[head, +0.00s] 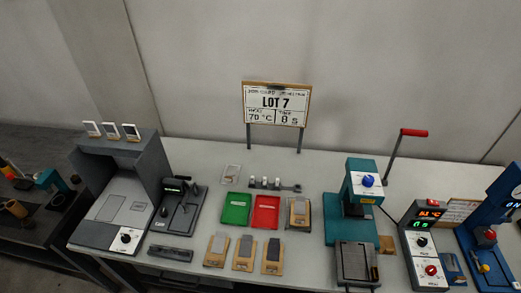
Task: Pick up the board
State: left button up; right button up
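A sign board (277,104) reading "LOT 7", with "70 °C" and "8 S" below, stands on two posts at the back of the table. Three small tan boards with grey pads lie in a row near the front: left (216,262), middle (243,266) and right (272,268). A similar tan piece with a grey top (298,215) sits on a dark base behind them. I cannot tell which of these the task calls the board. Neither of my grippers is in view.
On the pale table (320,172) are a green tray (236,208), a red tray (266,211), a teal press (361,195) with a red-handled lever, a control box (422,245) with lit displays, a grey hooded machine (120,190) and a blue machine (490,235) at right.

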aim_at(218, 246)
jog(key=k+u, duration=0.3)
jog(key=k, duration=0.9)
